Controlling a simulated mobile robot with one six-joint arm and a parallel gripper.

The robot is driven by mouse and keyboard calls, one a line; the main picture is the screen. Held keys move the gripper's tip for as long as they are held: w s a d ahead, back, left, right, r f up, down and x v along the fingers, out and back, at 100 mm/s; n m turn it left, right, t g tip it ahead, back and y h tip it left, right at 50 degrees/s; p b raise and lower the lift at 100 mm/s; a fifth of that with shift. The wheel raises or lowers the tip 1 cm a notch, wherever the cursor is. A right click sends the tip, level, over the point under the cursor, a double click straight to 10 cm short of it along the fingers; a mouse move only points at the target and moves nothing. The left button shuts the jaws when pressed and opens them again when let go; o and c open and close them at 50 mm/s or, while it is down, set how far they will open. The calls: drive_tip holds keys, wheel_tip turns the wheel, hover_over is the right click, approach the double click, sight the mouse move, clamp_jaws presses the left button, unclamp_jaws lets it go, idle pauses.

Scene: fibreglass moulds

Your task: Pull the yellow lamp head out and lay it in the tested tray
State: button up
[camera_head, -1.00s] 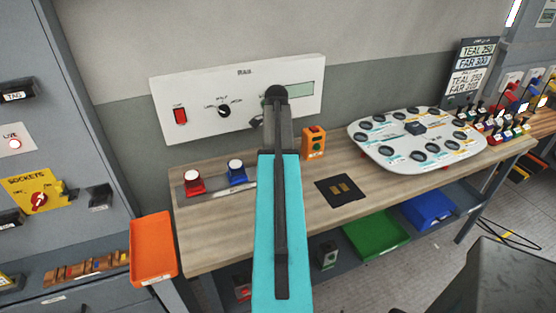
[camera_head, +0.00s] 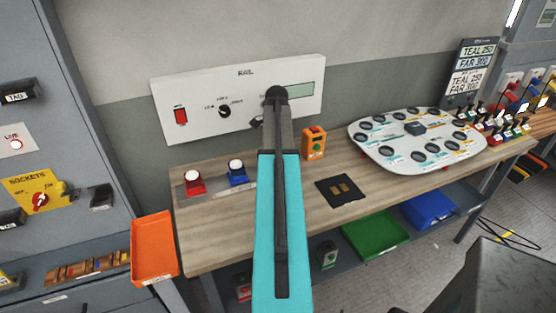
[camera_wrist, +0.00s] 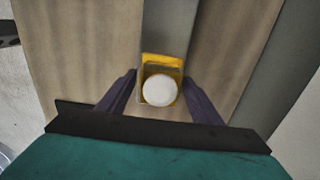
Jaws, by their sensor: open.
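The yellow lamp head (camera_wrist: 161,62) with its round white lens shows in the wrist view, at the end of a grey strip. My gripper (camera_wrist: 162,88) is open, with one dark finger on each side of the lamp head; gaps show beside it and I cannot tell of any contact. In the head view my arm hides the yellow lamp and the gripper. A red lamp (camera_head: 194,182) and a blue lamp (camera_head: 237,172) with white lenses stand on the grey strip (camera_head: 215,192) on the bench. I cannot tell which tray is the tested one.
An orange tray (camera_head: 154,275) hangs at the bench's left end. Green (camera_head: 377,236) and blue (camera_head: 428,209) trays sit below the bench top. An orange box (camera_head: 313,150), a black pad (camera_head: 342,202) and a white board with round holes (camera_head: 384,158) lie to the right. A white RAIL panel (camera_head: 205,125) stands behind.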

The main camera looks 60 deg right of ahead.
drive_tip(key=c, duration=1.4)
drive_tip(key=shift+r+p, duration=1.8)
drive_tip(key=shift+r, duration=1.2)
